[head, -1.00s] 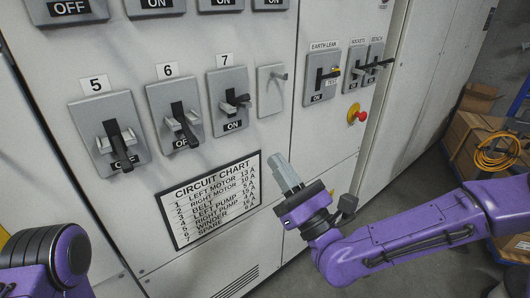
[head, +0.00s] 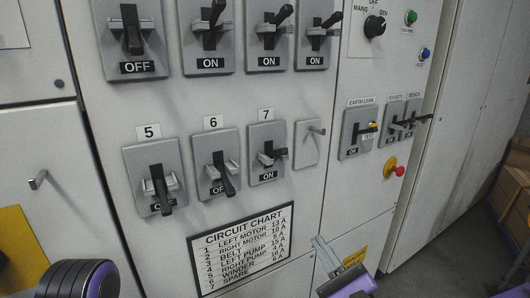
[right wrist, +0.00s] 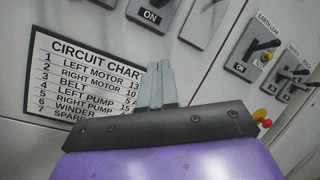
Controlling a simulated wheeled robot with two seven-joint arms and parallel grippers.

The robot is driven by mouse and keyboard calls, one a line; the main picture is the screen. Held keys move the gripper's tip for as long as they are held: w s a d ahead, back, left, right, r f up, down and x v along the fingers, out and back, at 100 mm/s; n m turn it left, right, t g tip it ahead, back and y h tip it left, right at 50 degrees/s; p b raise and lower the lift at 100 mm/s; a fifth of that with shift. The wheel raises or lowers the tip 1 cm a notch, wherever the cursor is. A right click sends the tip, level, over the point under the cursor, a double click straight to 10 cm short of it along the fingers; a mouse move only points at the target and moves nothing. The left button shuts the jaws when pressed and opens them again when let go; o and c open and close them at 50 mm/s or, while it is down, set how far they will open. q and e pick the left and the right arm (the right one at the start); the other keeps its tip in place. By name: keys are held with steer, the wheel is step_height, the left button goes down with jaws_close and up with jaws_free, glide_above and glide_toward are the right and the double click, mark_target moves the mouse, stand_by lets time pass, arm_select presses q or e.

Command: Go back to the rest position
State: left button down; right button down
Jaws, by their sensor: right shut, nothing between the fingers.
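My right gripper (head: 325,253) is at the bottom of the head view, to the right of the circuit chart (head: 242,247). Its grey fingers are together and empty. In the right wrist view the closed fingers (right wrist: 158,84) point up, in front of the cabinet face and beside the chart. They look clear of the panel switches. Only a purple and black part of my left arm shows at the lower left of the head view; the left gripper is out of view.
The grey cabinet holds switch 5 (head: 157,180) and switch 6 (head: 217,163), handles down, and switch 7 (head: 267,155), labelled ON. Above are several more switches. A red stop knob (head: 398,171) and a small hook (head: 38,180) stick out. Boxes (head: 512,195) stand right, beyond some open floor.

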steer(key=s+d+f+n+g+h+p, duration=0.1)
steer(key=s+d+f+n+g+h, duration=0.25)
steer(key=f, duration=0.75)
steer(key=s+d+f+n+g+h+p, duration=0.1)
steer(key=f+n+g+h+p, duration=0.15)
steer(key=f+n+g, duration=0.65)
steer(key=s+d+f+n+g+h+p, duration=0.2)
steer(key=s+d+f, duration=0.4)
steer(key=s, duration=0.4)
steer(key=s+d+f+n+g+h+p, duration=0.1)
steer(key=s+d+f+n+g+h, duration=0.1)
steer(key=s+d+f, duration=0.4)
steer(key=shift+s+d+f+n+h+p, duration=0.3)
steer(key=shift+s+f+n+h, duration=0.55)
steer(key=shift+s, duration=1.7)
steer(key=shift+a+r+m, duration=0.1)
steer(key=shift+r+m, duration=0.05)
steer(key=shift+m, duration=0.15)
